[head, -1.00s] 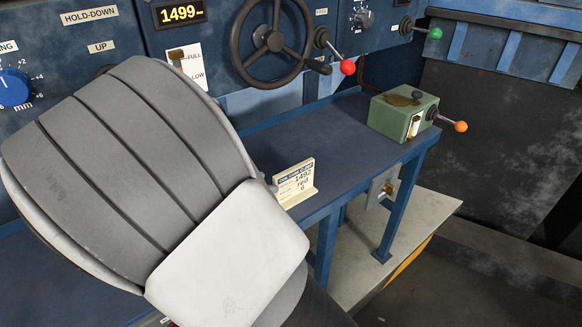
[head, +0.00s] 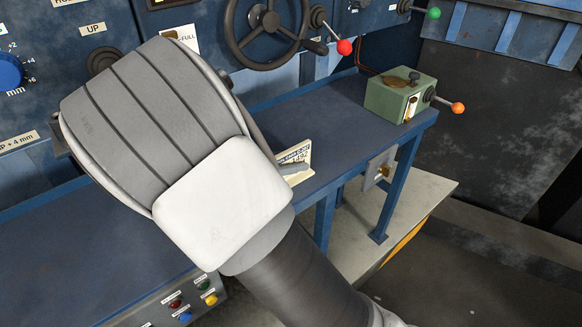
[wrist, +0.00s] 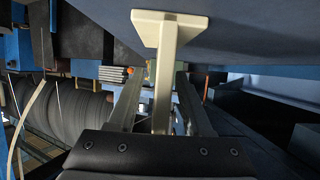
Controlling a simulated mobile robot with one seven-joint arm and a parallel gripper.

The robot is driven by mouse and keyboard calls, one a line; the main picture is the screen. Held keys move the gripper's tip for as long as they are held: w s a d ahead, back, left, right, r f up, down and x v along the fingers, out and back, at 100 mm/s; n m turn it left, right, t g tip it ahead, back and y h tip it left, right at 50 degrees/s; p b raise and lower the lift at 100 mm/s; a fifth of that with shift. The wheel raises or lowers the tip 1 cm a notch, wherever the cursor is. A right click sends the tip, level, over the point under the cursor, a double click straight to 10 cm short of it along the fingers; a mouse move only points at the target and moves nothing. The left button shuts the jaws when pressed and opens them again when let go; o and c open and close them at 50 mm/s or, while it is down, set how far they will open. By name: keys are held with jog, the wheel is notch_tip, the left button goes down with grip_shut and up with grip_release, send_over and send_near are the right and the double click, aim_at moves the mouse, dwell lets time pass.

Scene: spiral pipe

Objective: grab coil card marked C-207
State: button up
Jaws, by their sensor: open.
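The coil card (head: 299,156) is a cream card standing on the blue bench, partly hidden by my arm in the head view. Its header is too small to read surely. In the wrist view the card (wrist: 168,50) shows edge-on as a cream upright with a wider foot against the bench surface. My gripper (wrist: 160,76) is open, with one finger on each side of the card's upright. I cannot tell whether either finger touches it. In the head view the gripper is mostly hidden behind my wrist, with a grey finger part showing in front of the card.
The blue bench (head: 320,112) is clear between the card and a green box (head: 400,95) with an orange-knobbed lever. A handwheel (head: 270,22) and red-knobbed lever (head: 344,47) stand behind. Coloured buttons (head: 190,300) are at the bench's front.

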grip_shut()
dwell(0.3)
